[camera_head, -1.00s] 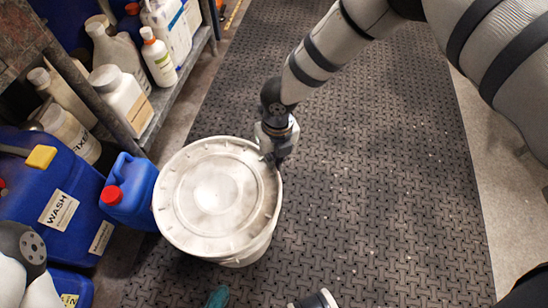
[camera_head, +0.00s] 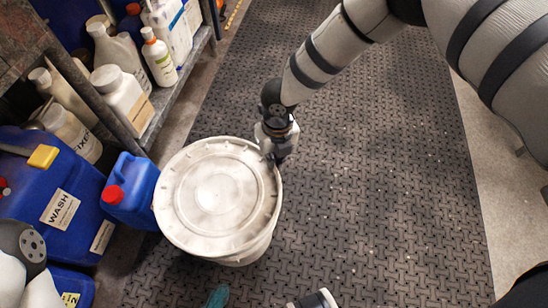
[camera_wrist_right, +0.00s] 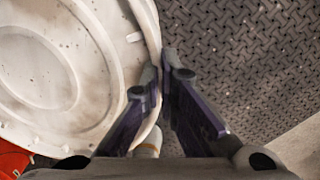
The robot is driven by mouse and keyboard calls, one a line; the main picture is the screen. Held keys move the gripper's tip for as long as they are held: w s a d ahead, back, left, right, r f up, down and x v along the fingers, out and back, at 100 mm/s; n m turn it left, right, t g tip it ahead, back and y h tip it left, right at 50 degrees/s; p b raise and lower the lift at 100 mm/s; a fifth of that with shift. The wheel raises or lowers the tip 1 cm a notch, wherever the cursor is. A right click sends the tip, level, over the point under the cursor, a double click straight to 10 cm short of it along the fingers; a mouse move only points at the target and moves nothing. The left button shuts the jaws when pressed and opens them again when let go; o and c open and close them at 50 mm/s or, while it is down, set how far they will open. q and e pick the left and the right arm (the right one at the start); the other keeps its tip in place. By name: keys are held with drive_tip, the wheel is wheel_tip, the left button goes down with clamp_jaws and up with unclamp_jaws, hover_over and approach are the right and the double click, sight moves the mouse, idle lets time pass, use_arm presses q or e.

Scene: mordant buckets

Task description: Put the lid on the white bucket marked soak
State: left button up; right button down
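The white lid (camera_head: 218,195) is a round, ribbed disc lying over the mouth of the white bucket (camera_head: 248,254). In the head view it covers the bucket's top, and only a strip of bucket wall shows below it. I cannot tell whether it is pressed down fully. No "soak" mark is visible. My right gripper (camera_head: 272,152) is at the lid's right far edge. In the wrist view, its two fingers (camera_wrist_right: 161,75) stand either side of the lid's rim, closed on it; the lid (camera_wrist_right: 60,75) fills the left there.
A blue canister with a red cap (camera_head: 130,188) stands close left of the bucket. A blue WASH container (camera_head: 50,190) is further left. A shelf with several bottles (camera_head: 125,95) runs along the upper left. The dark mat (camera_head: 370,200) is clear to the right.

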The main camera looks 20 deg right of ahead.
drive_tip(key=shift+f+b, duration=0.7)
drive_tip(key=shift+f, duration=0.5)
drive_tip(key=c, duration=1.7)
unclamp_jaws()
drive_tip(key=r, duration=1.2)
drive_tip(key=shift+d, duration=0.3)
